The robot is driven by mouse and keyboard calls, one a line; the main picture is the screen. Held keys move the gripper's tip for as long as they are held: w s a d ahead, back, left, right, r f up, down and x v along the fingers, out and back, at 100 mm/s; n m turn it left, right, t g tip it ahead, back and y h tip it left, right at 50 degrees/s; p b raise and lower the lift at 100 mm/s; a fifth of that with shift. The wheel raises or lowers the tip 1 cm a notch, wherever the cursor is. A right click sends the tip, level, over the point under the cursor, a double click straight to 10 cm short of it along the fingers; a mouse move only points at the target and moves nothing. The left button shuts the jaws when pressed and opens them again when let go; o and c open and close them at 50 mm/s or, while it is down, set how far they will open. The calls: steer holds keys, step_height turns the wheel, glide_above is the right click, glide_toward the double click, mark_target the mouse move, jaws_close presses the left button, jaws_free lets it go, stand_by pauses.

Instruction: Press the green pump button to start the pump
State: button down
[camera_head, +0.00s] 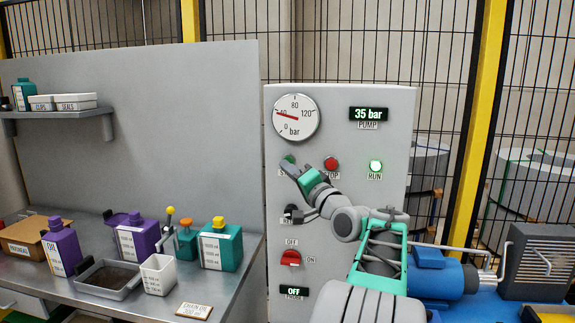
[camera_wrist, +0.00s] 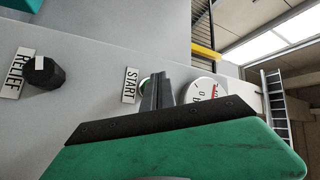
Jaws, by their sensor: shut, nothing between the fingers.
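The green start button (camera_head: 288,158) is on the grey control panel (camera_head: 345,230), upper left, mostly covered by my gripper. In the wrist view a green sliver of the button (camera_wrist: 143,86) shows beside my fingers, next to the START label (camera_wrist: 130,85). My gripper (camera_head: 287,167) is shut and empty, its fingertips at the button. The wrist view shows the closed fingers (camera_wrist: 160,88) pointing at the panel. I cannot tell whether they touch the button or whether it is pushed in. The pump display (camera_head: 369,114) reads 35 bar and the RUN lamp (camera_head: 375,167) glows green.
A red stop button (camera_head: 331,164) is right of my gripper. A black relief knob (camera_wrist: 41,72), a red switch (camera_head: 290,258) and a pressure gauge (camera_head: 295,117) are on the same panel. A bench (camera_head: 125,295) with bottles stands left. A blue motor (camera_head: 440,277) is right.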

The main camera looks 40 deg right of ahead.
steer(key=s+a+b, duration=0.1)
steer(key=a, duration=0.1)
steer(key=s+a+b, duration=0.2)
stand_by(0.3)
stand_by(0.5)
